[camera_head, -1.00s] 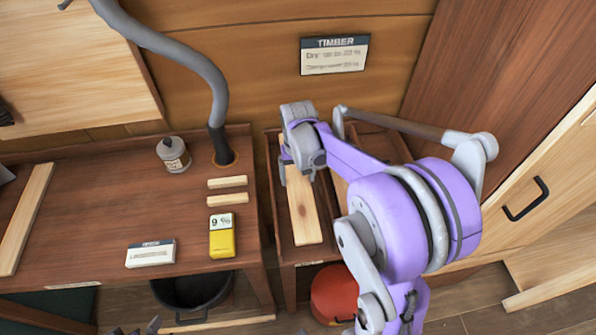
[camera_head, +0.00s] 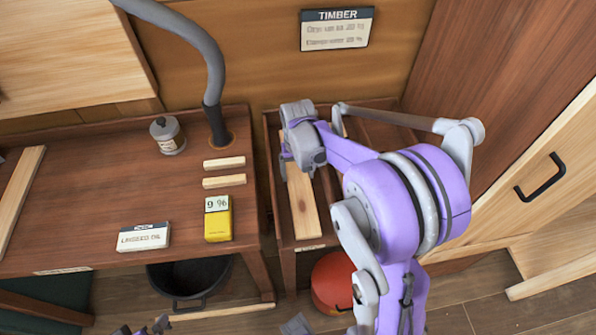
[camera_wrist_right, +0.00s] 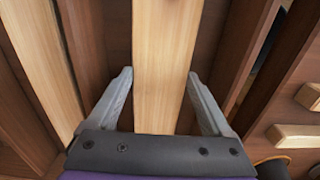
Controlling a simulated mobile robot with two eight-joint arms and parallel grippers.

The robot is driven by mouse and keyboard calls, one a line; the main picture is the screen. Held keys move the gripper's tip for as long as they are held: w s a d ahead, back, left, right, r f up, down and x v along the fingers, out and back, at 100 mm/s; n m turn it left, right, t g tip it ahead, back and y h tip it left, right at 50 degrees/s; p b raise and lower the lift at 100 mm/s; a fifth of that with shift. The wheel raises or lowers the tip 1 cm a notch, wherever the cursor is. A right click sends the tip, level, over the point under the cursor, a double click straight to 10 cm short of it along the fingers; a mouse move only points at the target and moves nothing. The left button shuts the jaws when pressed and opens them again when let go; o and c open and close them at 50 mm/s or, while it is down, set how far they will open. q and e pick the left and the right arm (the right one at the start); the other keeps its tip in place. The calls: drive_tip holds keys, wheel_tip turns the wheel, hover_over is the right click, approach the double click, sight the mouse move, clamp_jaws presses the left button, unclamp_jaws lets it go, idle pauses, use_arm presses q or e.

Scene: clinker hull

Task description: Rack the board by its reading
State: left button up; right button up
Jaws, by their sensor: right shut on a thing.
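A pale board (camera_head: 303,208) lies lengthwise within the left bay of the dark wooden rack (camera_head: 285,255). I cannot tell if it touches the bay floor. My right gripper (camera_head: 290,165) is at its far part; in the right wrist view the fingers (camera_wrist_right: 162,103) straddle the board (camera_wrist_right: 165,60), shut on its edges. A yellow meter (camera_head: 218,222) on the bench reads 9 %. The TIMBER sign (camera_head: 337,30) on the wall has a dry line and a second line, with blurred figures. What seem my left gripper's tips (camera_head: 145,329) show at the bottom edge; their opening is unclear.
Another pale board (camera_wrist_right: 38,60) lies beyond a divider in the right wrist view. On the bench (camera_head: 90,210) are two short offcuts (camera_head: 224,172), a grey tin (camera_head: 167,137), a linseed oil box (camera_head: 144,237) and a grey hose (camera_head: 190,45). A black bucket (camera_head: 190,280) and red pot (camera_head: 333,283) stand below.

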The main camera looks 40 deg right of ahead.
drive_tip(key=shift+f+b, duration=0.35)
drive_tip(key=shift+f, duration=0.05)
idle(0.4)
drive_tip(key=o, duration=1.4)
drive_tip(key=shift+c, duration=0.2)
wheel_tip(320, 180, up, 11)
drive_tip(key=p, duration=0.1)
drive_tip(key=shift+a, duration=0.1)
drive_tip(key=s+a+f+n+t+p, duration=0.1)
drive_tip(key=s+a+n+t, duration=0.4)
drive_tip(key=s+a, duration=0.9)
drive_tip(key=shift+a+f+n+p, duration=0.2)
drive_tip(key=shift+a+n+p, duration=0.25)
drive_tip(key=shift+p, duration=0.3)
